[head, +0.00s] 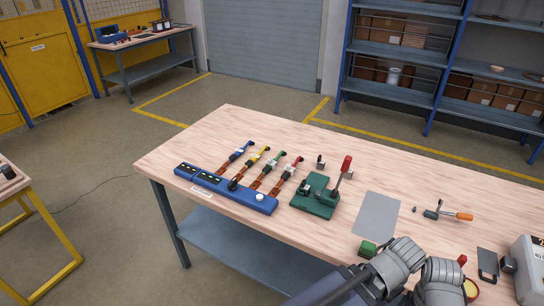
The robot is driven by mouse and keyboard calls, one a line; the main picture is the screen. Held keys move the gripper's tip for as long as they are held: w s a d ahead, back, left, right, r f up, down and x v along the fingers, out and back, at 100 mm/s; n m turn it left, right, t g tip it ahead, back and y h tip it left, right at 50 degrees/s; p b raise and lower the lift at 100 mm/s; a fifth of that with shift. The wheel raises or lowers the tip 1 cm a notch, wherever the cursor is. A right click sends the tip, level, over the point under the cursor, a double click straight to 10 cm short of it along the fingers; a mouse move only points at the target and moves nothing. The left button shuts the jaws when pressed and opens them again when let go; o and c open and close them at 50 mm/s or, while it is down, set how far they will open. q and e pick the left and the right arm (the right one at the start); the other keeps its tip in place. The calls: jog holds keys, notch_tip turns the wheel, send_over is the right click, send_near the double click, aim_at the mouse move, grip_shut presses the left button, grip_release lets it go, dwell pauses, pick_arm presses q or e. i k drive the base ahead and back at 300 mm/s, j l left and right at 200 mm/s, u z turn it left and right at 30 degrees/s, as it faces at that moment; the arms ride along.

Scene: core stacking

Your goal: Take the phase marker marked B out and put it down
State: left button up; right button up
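A blue strip-shaped base (222,190) lies near the left front edge of the table. Several slim markers rise from it in a row on orange-brown strips: a blue one (236,154), a yellow one (257,156), a green one (276,160) and a red one (290,169). Their small white labels are too small to read, so I cannot tell which is B. My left gripper (398,258) and my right gripper (440,283) are close together at the lower right, far from the markers. Their fingertips are not clear.
A green press-like fixture with a red-knobbed lever (316,204) stands just right of the markers. A grey sheet (376,215) lies flat beyond it. A green block (367,249) is beside my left gripper. An orange-handled tool (447,214) and a pale box (528,268) are at right.

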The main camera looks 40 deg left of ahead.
aim_at(270, 162)
jog(key=k+j, duration=0.1)
jog(key=j, duration=0.3)
jog(key=k+j, duration=0.1)
jog(key=j, duration=0.3)
jog(key=k+j+z, duration=0.1)
jog(key=j, duration=0.25)
jog(key=k+j, duration=0.1)
jog(key=j, duration=0.3)
jog(key=k+j, duration=0.1)
jog(key=j, duration=0.3)
jog(key=k+j+z, duration=0.1)
jog(key=j, duration=0.25)
